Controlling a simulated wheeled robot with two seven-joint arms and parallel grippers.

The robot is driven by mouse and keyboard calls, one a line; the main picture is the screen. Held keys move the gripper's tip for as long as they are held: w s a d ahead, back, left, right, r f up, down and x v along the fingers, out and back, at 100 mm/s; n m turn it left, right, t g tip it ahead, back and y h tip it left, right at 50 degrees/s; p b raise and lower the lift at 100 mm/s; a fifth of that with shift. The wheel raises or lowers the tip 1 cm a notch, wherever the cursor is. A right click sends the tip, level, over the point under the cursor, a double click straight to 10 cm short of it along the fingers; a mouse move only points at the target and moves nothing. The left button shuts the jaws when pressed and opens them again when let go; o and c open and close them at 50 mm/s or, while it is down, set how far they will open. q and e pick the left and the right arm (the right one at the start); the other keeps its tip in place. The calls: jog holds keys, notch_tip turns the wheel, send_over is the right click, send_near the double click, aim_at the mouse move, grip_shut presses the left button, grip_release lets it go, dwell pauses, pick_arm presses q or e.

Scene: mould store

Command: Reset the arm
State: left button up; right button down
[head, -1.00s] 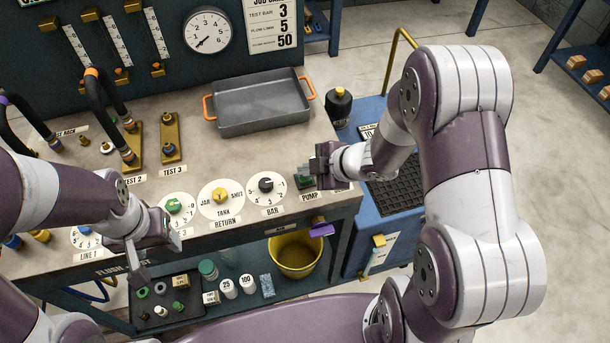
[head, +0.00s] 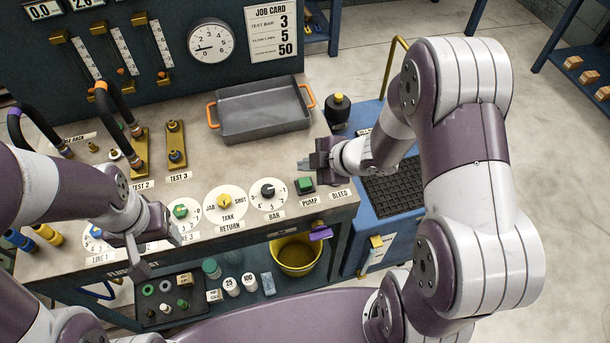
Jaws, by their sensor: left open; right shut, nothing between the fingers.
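My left gripper (head: 160,252) is open and empty above the front left of the bench, over the row of line dials. Its fingers are spread, one pointing down and one to the right. My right gripper (head: 307,164) is shut and empty above the bench's right end, behind the green pump button (head: 305,184) and apart from it. The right arm reaches in from the right, bent at the elbow. The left forearm hides part of the bench's left side.
A grey tray (head: 262,125) with orange handles lies behind the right gripper. A black bottle (head: 337,113) stands to its right on a blue cart (head: 352,148). Black hoses (head: 118,103) arch at the left. A pressure gauge (head: 211,41) is behind.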

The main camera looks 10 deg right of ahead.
pick_arm(q)
notch_tip(320, 180, up, 3)
jog(key=shift+f+p, duration=0.1)
jog(key=shift+p, duration=0.8)
pick_arm(e)
notch_tip(320, 180, up, 3)
jog(key=shift+f, duration=0.1)
